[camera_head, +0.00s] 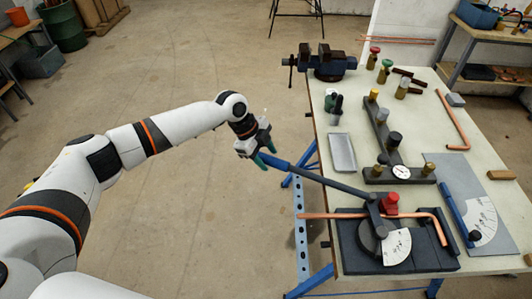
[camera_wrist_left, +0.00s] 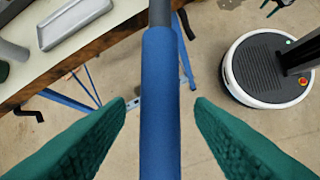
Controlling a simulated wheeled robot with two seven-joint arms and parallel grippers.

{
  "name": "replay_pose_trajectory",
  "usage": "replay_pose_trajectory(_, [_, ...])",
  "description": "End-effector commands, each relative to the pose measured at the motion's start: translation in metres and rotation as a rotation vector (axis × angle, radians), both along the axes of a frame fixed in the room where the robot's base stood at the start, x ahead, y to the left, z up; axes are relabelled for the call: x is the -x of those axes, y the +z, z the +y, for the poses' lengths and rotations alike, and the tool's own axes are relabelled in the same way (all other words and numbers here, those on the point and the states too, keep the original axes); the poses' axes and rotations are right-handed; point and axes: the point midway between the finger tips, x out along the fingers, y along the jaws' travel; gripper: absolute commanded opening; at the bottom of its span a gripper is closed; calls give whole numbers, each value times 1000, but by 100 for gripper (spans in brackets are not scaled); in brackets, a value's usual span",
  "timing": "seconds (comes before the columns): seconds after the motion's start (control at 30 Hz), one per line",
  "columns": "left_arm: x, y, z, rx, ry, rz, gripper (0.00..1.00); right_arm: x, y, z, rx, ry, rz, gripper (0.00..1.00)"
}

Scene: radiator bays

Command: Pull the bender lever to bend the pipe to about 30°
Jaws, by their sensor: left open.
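The bender (camera_head: 428,258) is a dark block with a white angle dial (camera_head: 397,246) at the table's front left corner. A copper pipe (camera_head: 325,215) lies across it, its left part straight and its right end turned toward the front edge. The grey lever (camera_head: 340,186) points left past the table edge and ends in a blue handle (camera_head: 275,161). My left gripper (camera_head: 262,160) is open at the handle's end. In the left wrist view the blue handle (camera_wrist_left: 160,105) runs between the green fingers, with a gap on each side. My right gripper is out of view.
The table (camera_head: 440,103) also holds a grey tray (camera_head: 342,153), a dark fixture with a gauge (camera_head: 401,172), a vise (camera_head: 328,63), another bent copper pipe (camera_head: 456,122) and a second blue-handled tool (camera_head: 458,214). Floor left of the table is clear around the handle.

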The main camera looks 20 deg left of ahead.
Motion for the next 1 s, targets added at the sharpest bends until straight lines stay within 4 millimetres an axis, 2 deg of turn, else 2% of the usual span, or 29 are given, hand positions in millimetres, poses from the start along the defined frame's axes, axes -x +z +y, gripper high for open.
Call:
replay_pose_trajectory(0.33, [-1,-4,-1,0,0,-1,47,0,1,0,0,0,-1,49])
replay_pose_trajectory(0.6, [-1,-4,-1,-1,1,-1,3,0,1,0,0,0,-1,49])
replay_pose_trajectory(0.63, [-1,-3,-1,-1,1,-1,0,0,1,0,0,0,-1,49])
replay_pose_trajectory(1.0, [1,-3,-4,0,8,0,0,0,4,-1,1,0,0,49])
